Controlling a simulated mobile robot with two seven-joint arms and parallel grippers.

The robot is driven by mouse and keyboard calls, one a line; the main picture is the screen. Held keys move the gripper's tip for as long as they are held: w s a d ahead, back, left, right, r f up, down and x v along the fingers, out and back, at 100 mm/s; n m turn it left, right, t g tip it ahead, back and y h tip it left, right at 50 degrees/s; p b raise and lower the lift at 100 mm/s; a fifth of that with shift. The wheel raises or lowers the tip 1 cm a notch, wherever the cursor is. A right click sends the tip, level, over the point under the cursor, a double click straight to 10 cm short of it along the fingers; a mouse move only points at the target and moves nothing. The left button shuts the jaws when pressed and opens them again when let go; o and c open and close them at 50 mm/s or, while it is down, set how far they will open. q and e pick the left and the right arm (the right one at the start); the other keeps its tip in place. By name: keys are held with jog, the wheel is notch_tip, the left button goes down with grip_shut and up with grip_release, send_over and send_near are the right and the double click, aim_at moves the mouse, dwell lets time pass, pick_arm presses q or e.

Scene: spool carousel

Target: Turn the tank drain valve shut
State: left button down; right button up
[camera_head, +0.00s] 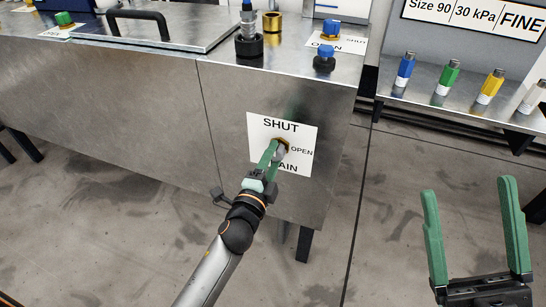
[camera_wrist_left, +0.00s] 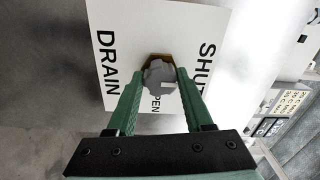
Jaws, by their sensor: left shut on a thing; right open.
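The drain valve is a grey knob (camera_wrist_left: 158,84) on a brass hexagonal fitting (camera_wrist_left: 158,59). It sits on a white label (camera_head: 303,165) on the front of the metal tank (camera_head: 228,125). The label reads SHUT at the top, OPEN at the right and DRAIN at the bottom. My left gripper (camera_head: 276,153) is shut on the knob, one green finger on each side, as the left wrist view also shows. The fingers hide part of DRAIN, and the knob and fingers partly cover OPEN in the wrist view. I cannot tell the knob's exact setting. My right gripper (camera_head: 478,235) is open and empty, at the lower right.
On the tank top are a black handle (camera_head: 140,18), a black-and-steel fitting (camera_head: 249,42), a brass fitting (camera_head: 272,22) and blue-topped knobs (camera_head: 324,58). A shelf (camera_head: 420,99) at right holds several coloured bottles (camera_head: 448,77). The floor between is clear.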

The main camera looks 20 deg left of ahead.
pick_arm(q)
jog(key=shift+c, duration=1.4)
grip_release()
